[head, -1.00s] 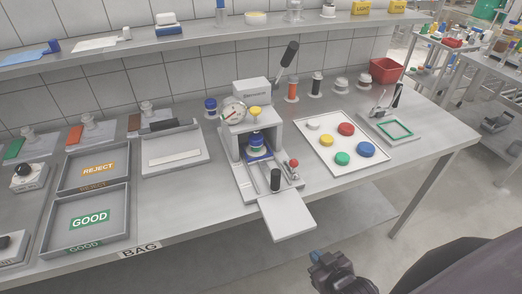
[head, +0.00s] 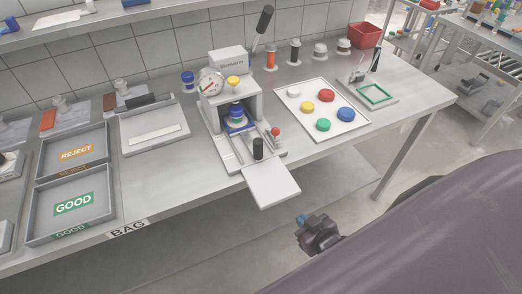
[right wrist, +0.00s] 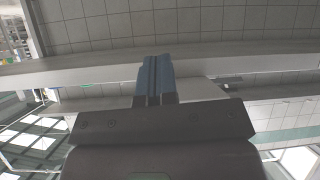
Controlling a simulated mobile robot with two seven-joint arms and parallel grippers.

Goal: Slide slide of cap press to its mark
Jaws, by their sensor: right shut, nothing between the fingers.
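The cap press (head: 229,103) stands on the bench in the middle of the head view. Its slide, with a black upright knob (head: 258,148), lies in the track at the front of the press. A blue and white capped piece (head: 237,116) sits inside the press opening. I cannot make out the mark. My right gripper (head: 303,221) is low in front of the bench, apart from the press, and shut with nothing in it. In the right wrist view its fingers (right wrist: 155,80) are together. My left gripper is not in view.
A pale plate (head: 270,186) juts out from the press over the bench's front edge. A red-knobbed lever (head: 276,132) stands right of the slide. A white tray of coloured caps (head: 323,130) lies to the right, REJECT and GOOD trays (head: 77,203) to the left.

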